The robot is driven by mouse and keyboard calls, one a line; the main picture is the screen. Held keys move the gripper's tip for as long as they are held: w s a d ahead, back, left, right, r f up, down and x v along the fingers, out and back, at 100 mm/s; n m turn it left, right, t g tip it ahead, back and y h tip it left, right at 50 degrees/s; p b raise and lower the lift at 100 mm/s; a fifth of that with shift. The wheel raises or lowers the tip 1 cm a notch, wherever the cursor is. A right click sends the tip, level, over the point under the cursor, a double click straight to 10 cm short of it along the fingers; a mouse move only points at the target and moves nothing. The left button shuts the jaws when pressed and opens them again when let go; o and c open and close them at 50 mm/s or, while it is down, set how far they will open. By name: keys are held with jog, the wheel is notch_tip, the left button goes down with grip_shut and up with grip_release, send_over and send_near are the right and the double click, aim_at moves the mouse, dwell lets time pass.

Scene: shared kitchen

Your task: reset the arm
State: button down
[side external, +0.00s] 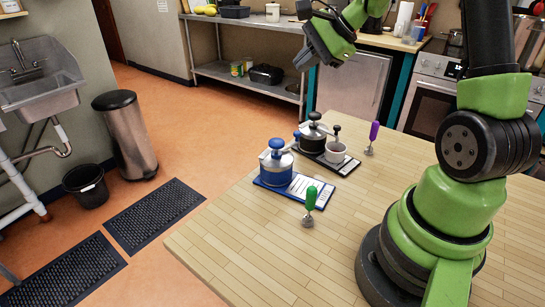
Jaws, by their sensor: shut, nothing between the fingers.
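My arm is green and black and rises from its base at the right of the wooden table (240,255). Part of it runs out of the top of the picture. My gripper (306,56) hangs at the upper middle, high above and beyond the far side of the table. It is small in this view; its fingers are shut and I see nothing held in it. It is well apart from the things on the table.
A blue-topped grinder (276,165) stands on a blue mat (300,188). A green-handled tool (310,200) and a purple-handled tool (373,134) stand nearby. The table's front left is clear.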

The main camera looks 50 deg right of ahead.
jog(key=s+a+r+n+g, duration=0.1)
jog(key=s+a+r+n, duration=0.25)
jog(key=a, duration=0.25)
jog(key=s+a+r+n, duration=0.2)
jog(key=a+r+n, duration=0.15)
jog(key=a, duration=0.25)
jog(key=s+a+n, duration=0.6)
jog(key=s+n, duration=0.3)
jog(key=s, duration=0.3)
jog(key=shift+s+n+h, duration=0.25)
jog(key=shift+n+h, duration=0.05)
jog(key=shift+h, duration=0.1)
